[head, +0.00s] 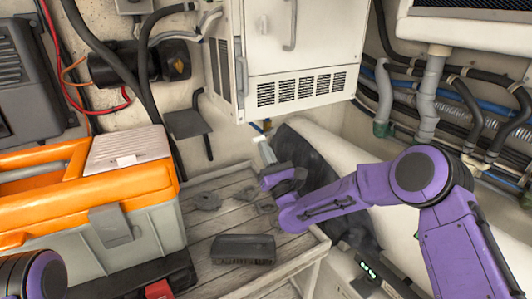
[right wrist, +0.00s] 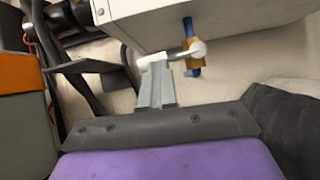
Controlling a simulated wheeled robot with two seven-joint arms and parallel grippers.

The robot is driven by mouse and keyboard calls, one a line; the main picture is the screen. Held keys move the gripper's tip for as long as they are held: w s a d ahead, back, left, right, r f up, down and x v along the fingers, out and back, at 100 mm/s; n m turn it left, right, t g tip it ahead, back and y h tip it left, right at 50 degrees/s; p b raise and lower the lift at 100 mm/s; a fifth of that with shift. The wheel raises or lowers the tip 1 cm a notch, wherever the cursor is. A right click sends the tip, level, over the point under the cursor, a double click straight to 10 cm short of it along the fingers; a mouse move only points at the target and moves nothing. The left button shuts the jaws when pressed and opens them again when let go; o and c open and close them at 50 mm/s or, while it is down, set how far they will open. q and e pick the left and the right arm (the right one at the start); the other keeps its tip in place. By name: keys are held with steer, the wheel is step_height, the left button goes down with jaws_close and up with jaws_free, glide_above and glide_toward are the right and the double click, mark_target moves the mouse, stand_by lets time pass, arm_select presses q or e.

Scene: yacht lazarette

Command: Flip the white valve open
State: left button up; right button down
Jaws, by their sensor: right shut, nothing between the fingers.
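The white valve lever (right wrist: 180,53) shows in the right wrist view, below the white cabinet. It runs roughly sideways from a brass valve body (right wrist: 192,58) on a blue pipe (right wrist: 188,30). In the head view only a small blue and yellow part of the valve (head: 262,127) shows under the cabinet's lower edge. My right gripper (right wrist: 156,72) is shut and empty. Its grey fingertips are at the left end of the lever; I cannot tell whether they touch it. It also shows in the head view (head: 264,150). My left gripper is out of view.
The white vented cabinet (head: 305,50) hangs just above the valve. A slatted wooden bench (head: 205,225) holds an orange and grey toolbox (head: 130,190) and a dark block (head: 243,249). Hoses and pipes (head: 470,100) line the right wall.

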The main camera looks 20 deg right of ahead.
stand_by(0.3)
steer(key=b+v, duration=0.3)
steer(key=v, duration=0.4)
steer(key=shift+s+b, duration=0.2)
steer(key=shift+b, duration=0.15)
steer(key=shift+f, duration=0.15)
